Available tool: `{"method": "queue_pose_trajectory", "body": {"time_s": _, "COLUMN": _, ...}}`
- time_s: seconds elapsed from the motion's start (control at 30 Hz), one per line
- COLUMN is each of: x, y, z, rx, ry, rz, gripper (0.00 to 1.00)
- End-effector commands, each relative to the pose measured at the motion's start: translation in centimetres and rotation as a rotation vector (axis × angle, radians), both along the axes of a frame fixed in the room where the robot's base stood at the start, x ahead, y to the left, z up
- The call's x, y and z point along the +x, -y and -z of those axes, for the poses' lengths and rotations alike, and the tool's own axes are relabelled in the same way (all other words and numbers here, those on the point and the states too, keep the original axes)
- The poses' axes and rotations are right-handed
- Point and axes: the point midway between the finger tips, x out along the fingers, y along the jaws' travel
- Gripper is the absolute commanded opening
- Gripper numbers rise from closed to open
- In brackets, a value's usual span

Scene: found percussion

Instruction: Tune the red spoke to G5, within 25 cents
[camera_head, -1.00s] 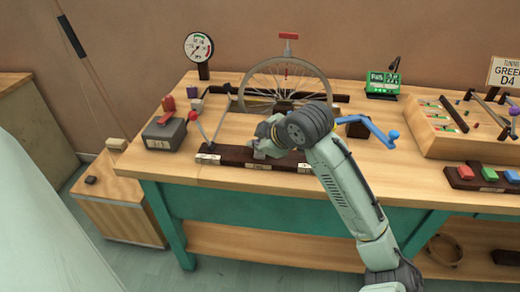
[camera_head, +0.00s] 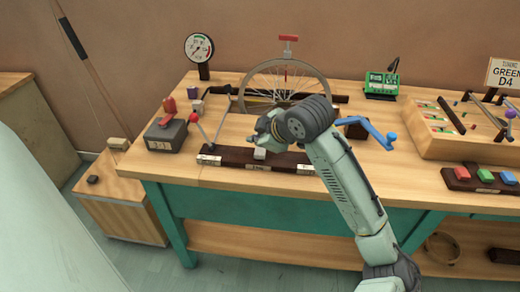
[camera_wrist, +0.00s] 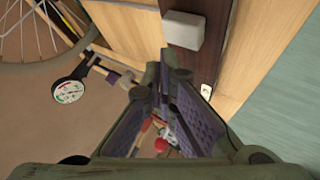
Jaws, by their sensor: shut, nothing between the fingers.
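The spoked wheel (camera_head: 250,80) stands upright at the back of the bench, and part of it shows in the wrist view (camera_wrist: 35,35). A short red mark on a spoke (camera_head: 286,73) shows near its upper middle. A red-topped handle (camera_head: 288,38) stands above the rim. My gripper (camera_head: 262,132) is shut and empty, in front of the wheel. It is just above a pale block (camera_head: 260,153) on a dark board (camera_head: 230,156), apart from it. The block also shows in the wrist view (camera_wrist: 197,31). The green tuner display (camera_head: 382,83) is too small to read surely.
A dial gauge (camera_head: 199,48) stands left of the wheel. A grey box (camera_head: 165,136) and red-ball lever (camera_head: 193,117) are at front left. A blue crank (camera_head: 372,130) is right of my arm. A wooden tray (camera_head: 440,130) and coloured buttons (camera_head: 487,174) lie further right.

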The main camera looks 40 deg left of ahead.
Motion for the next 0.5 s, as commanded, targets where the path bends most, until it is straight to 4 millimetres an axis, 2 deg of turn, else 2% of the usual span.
{"method": "queue_pose_trajectory", "body": {"time_s": 0.3, "x": 0.0, "y": 0.0, "z": -3.6, "rx": 0.000, "ry": 0.000, "rz": 0.000, "gripper": 0.00}}
{"method": "queue_pose_trajectory", "body": {"time_s": 0.5, "x": 0.0, "y": 0.0, "z": -4.8, "rx": 0.000, "ry": 0.000, "rz": 0.000, "gripper": 0.00}}
